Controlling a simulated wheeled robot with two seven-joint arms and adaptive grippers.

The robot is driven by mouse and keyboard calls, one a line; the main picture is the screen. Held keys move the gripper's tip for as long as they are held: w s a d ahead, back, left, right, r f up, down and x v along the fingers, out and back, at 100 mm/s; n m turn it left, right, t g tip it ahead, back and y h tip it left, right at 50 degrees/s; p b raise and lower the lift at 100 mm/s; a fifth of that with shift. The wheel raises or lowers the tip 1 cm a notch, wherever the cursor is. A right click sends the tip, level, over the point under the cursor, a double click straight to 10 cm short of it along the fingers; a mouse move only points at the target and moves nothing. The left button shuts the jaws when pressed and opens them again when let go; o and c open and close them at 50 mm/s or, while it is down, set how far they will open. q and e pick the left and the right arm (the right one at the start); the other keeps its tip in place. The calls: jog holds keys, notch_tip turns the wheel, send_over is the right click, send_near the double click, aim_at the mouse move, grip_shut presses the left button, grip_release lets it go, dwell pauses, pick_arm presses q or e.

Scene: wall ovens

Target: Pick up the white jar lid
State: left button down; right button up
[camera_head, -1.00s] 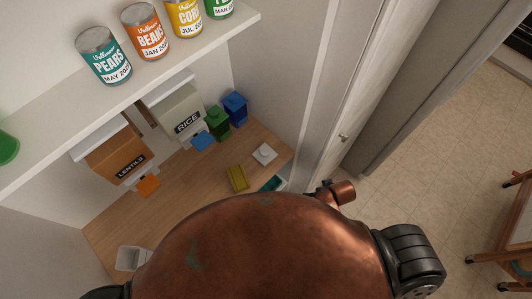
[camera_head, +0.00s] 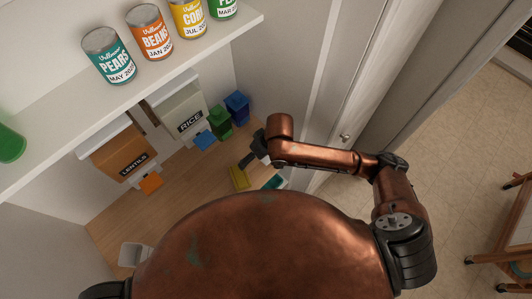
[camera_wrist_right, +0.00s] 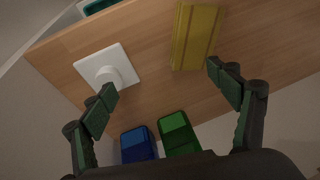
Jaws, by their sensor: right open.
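The white jar lid (camera_wrist_right: 92,68) is a square plate with a round knob, flat on the wooden shelf in the right wrist view. In the head view my right arm and gripper hide it. My right gripper (camera_wrist_right: 160,80) is open, with nothing visible between its fingers. One fingertip overlaps the edge of the lid beside the knob in the picture; I cannot tell whether they touch. In the head view my right gripper (camera_head: 249,158) is over the shelf's right part. My left gripper is out of view.
A yellow block (camera_wrist_right: 195,38) lies beside the lid. Blue (camera_head: 237,108) and green (camera_head: 219,122) containers stand at the back. Rice (camera_head: 186,122) and lentils (camera_head: 124,160) dispensers hang at the back. A teal item (camera_head: 273,182) lies near the front edge; cans stand on the upper shelf (camera_head: 180,68).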

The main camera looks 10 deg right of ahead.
jog(key=w+d+h, duration=0.1)
jog(key=w+d+r+h, duration=0.1)
jog(key=d, duration=0.1)
jog(key=w+d+m, duration=0.1)
jog(key=d, duration=0.1)
jog(key=shift+w+r+g+h, duration=0.1)
jog(key=shift+r+g+h, duration=0.2)
jog(key=shift+h, duration=0.1)
jog(key=shift+w+d+f, duration=0.1)
jog(key=shift+w+f, duration=0.15)
jog(key=shift+f, duration=1.05)
jog(key=shift+w+a+f, duration=0.1)
jog(key=shift+w+f, duration=0.15)
jog(key=shift+f, duration=1.05)
jog(key=shift+w+d+f, duration=0.1)
jog(key=shift+w+f, duration=0.15)
jog(key=shift+f, duration=1.05)
jog(key=shift+c, duration=0.3)
jog(key=c, duration=1.2)
jog(key=shift+r, duration=0.15)
